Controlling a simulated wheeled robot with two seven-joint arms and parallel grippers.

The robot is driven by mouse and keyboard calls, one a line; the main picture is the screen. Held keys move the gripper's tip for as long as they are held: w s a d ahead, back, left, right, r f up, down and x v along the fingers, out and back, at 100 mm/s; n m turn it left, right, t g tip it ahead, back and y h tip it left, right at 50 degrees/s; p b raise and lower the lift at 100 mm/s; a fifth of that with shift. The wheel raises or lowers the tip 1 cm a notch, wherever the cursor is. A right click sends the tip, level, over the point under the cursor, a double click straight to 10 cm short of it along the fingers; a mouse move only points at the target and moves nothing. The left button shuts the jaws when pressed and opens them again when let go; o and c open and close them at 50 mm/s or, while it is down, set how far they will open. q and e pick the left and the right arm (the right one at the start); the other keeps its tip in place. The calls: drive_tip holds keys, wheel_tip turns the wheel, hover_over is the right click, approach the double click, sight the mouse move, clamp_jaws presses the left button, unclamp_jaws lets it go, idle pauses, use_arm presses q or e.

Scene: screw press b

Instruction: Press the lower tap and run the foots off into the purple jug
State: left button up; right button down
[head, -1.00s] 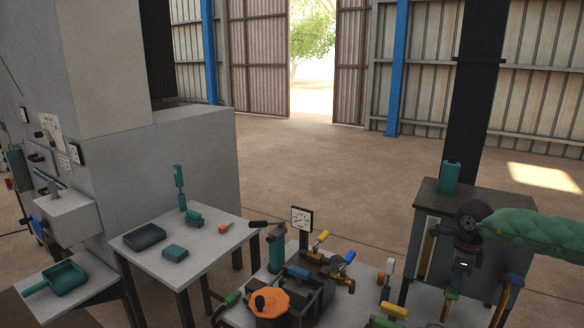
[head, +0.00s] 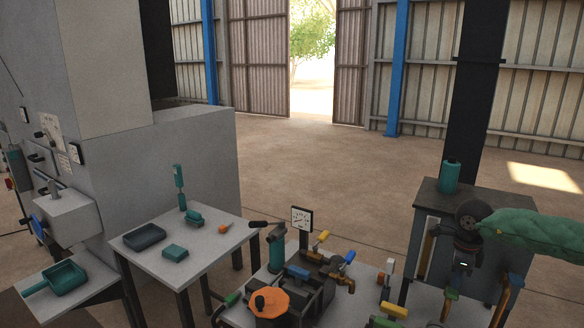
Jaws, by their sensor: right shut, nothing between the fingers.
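My right gripper (head: 462,270) hangs pointing down at the right, at the end of a green-sleeved arm, in front of the dark stand. It is shut and looks empty, right of the press table and apart from the press parts. The screw press (head: 310,278) stands at the bottom middle, with an orange knob (head: 268,303) and a dial gauge (head: 302,218). Yellow-handled (head: 322,237) and blue-handled (head: 349,257) fittings sit on its right side. I cannot tell which is the lower tap. I see no purple jug. My left gripper is out of view.
A side table (head: 205,240) at the left holds a dark tray (head: 144,237), teal pieces and an orange-tipped tool. A teal scoop (head: 64,278) lies further left. A dark stand (head: 440,200) carries a teal canister (head: 450,176). The floor behind is clear.

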sight(453, 292)
drive_tip(key=shift+f, duration=0.1)
drive_tip(key=shift+f+b, duration=1.5)
drive_tip(key=shift+f, duration=0.5)
drive_tip(key=shift+r, duration=0.15)
idle(5.8)
